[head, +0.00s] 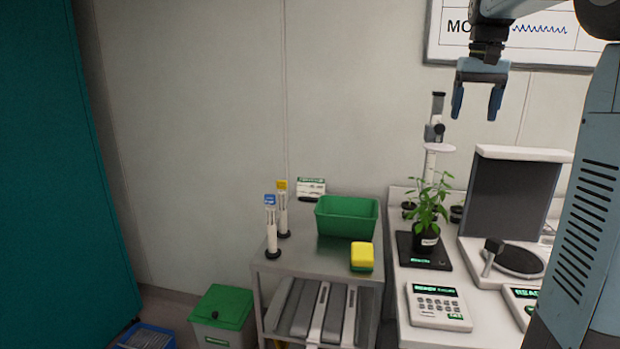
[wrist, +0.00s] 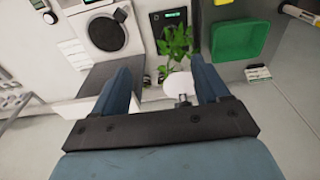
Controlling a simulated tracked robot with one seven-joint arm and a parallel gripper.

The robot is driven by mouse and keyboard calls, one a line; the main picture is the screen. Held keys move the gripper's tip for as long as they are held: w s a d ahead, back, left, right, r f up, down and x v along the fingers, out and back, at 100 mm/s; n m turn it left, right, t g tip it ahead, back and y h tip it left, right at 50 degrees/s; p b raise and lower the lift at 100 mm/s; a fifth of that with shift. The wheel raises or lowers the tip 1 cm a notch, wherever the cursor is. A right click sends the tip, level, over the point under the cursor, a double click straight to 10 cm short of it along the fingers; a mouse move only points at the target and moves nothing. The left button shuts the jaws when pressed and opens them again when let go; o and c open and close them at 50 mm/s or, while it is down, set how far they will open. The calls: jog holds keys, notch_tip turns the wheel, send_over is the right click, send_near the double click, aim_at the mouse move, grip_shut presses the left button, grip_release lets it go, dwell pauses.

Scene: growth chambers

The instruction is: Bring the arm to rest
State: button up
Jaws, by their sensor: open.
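My gripper (head: 477,101) is raised high in front of the wall, at the upper right of the head view. Its two blue fingers point down and stand apart with nothing between them. In the wrist view my gripper (wrist: 160,85) also shows spread fingers, with the scene below seen between and beyond them. A potted green plant (head: 428,206) stands on a black pad on the white bench, below and left of my gripper. The plant also shows in the wrist view (wrist: 177,42).
A grey cart (head: 300,262) carries a green bin (head: 347,217) and a yellow box (head: 362,257). A stand with a white disc (head: 438,148) rises below my gripper. A dark-panelled device (head: 512,200) stands on the bench. A lidded green bin (head: 224,313) is on the floor.

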jog(key=s+a+f+t, duration=0.1)
jog(key=s+a+f, duration=0.3)
jog(key=s, duration=0.4)
jog(key=s+a+f+n+t, duration=0.1)
jog(key=s+a+f+t, duration=0.1)
jog(key=s+a+f, duration=0.2)
jog(key=s+a+f+n+t, duration=0.1)
jog(key=s+a+f, duration=0.4)
jog(key=s+f, duration=0.4)
jog(key=s, duration=0.5)
jog(key=shift+a, duration=0.1)
